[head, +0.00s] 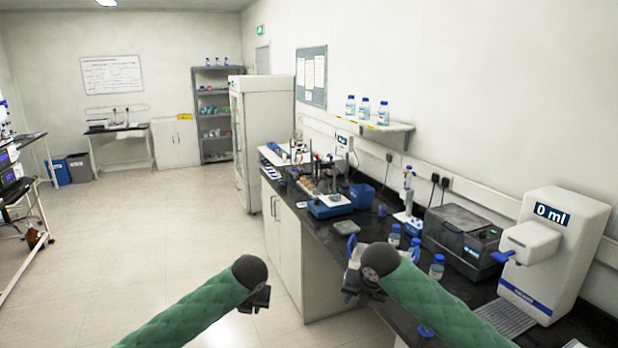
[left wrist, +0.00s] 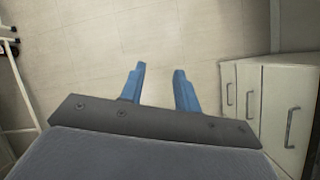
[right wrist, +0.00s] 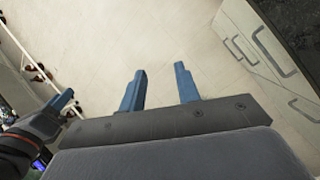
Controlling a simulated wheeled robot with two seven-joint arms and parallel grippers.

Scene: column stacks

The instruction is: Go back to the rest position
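My left gripper (head: 258,298) is at the lower middle of the head view, over the floor in front of the bench. In the left wrist view (left wrist: 160,72) its two blue fingers are apart with nothing between them. My right gripper (head: 352,270) is at the bench's front edge in the head view, partly hidden by its own wrist. In the right wrist view (right wrist: 160,74) its fingers are also apart and empty, with floor behind them. Part of my left gripper shows at the left of that view.
The black bench (head: 384,222) runs along the right wall with a white dispenser (head: 561,250) reading 0 ml, a dark grey device (head: 461,236) and several blue-capped bottles. White cabinets (head: 300,250) are under it. The floor (head: 170,230) to the left is clear.

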